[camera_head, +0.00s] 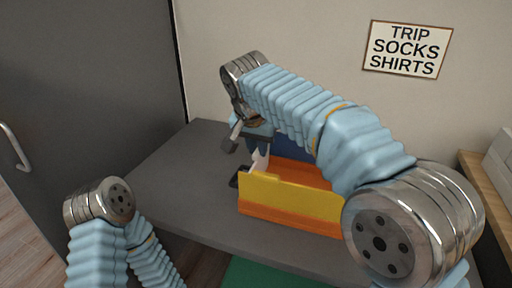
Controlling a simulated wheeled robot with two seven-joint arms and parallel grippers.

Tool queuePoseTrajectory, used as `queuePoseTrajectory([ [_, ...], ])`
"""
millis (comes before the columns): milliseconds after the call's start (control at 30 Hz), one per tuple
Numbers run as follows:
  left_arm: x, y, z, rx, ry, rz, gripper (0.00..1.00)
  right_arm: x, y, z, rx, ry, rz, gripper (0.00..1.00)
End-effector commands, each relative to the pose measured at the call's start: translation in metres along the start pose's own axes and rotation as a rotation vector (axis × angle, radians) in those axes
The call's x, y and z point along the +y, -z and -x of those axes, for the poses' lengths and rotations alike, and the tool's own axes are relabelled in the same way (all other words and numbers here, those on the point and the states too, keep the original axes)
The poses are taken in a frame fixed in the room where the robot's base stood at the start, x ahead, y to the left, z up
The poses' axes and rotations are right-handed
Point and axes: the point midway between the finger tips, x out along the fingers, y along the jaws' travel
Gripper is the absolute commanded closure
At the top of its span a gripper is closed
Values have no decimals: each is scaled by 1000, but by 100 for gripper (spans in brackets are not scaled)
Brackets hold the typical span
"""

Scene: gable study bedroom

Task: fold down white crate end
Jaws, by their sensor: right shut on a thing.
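A small crate stands on the grey tabletop, with an orange base (290,216), a yellow near side (290,194) and a blue far side (291,149). Its white end (261,159) shows as a narrow piece at the crate's left, partly hidden by my right gripper. My right gripper (250,168) reaches down over the crate's left end and is shut on the white end. How far the end is tilted is hard to tell. My right arm hides the crate's right part. My left arm is at the lower left, with its gripper out of view.
The grey tabletop (165,185) is clear left of the crate. A dark grey door or cabinet (80,90) stands at the left. A sign reading "TRIP SOCKS SHIRTS" (407,49) hangs on the wall. A wooden ledge (485,180) is at the right.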

Motion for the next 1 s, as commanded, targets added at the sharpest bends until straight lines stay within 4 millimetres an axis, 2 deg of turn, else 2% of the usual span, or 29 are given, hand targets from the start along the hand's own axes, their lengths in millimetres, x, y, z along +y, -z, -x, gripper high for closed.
queuePoseTrajectory([
  [300,-23,0,-50,5,6,7,57,26,-3,-9,2,183,-78,100],
  [500,-44,7,-75,24,22,23,57,45,-4,-12,2,321,-135,100],
  [733,-62,12,-96,38,35,35,57,60,-6,-15,2,449,-188,100],
  [1000,-66,11,-110,34,31,33,57,69,-7,-16,1,527,-218,100],
])
